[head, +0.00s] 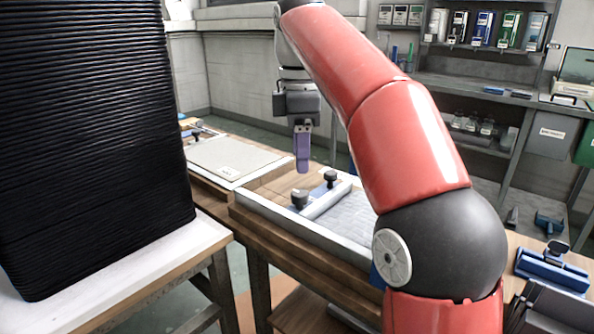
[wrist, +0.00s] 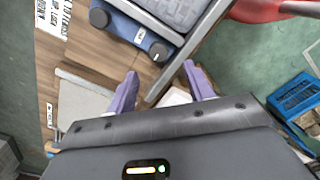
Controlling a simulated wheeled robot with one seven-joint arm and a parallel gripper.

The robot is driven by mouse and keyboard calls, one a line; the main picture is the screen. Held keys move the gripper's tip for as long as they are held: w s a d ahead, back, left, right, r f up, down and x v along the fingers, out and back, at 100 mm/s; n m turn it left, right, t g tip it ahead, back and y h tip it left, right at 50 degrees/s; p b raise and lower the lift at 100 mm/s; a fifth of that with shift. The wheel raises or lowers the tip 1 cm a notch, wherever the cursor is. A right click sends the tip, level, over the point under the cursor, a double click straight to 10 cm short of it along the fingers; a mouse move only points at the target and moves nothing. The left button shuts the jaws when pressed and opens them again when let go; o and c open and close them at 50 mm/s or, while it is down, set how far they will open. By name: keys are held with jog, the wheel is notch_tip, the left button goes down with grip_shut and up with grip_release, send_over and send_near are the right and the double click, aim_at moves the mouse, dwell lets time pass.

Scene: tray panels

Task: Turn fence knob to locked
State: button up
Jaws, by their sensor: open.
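The fence (head: 326,200) is a pale bar with blue parts on a light tray panel (head: 348,222) at the middle of the head view. Two dark round knobs stand at it, a near knob (head: 299,198) and a far knob (head: 330,177). In the wrist view the blue fence part (wrist: 130,28) carries a knob at each end, one at left (wrist: 99,17) and one at right (wrist: 160,52). My gripper (head: 302,168) has purple fingers and hangs above the fence, apart from both knobs. In the wrist view my gripper (wrist: 160,68) is open and empty, its tips just below the right knob.
A tall black ribbed stack (head: 95,140) stands at left on a white-topped table. A second panel (head: 232,160) lies behind the fence's panel. Shelves with bottles (head: 480,28) are at back right. A blue clamp-like tool (head: 552,268) lies at right.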

aim_at(300, 192)
jog(key=shift+w+f, duration=0.15)
jog(key=shift+w, duration=0.1)
jog(key=shift+s+f, duration=0.15)
jog(key=shift+f, duration=3.5)
jog(key=c, duration=1)
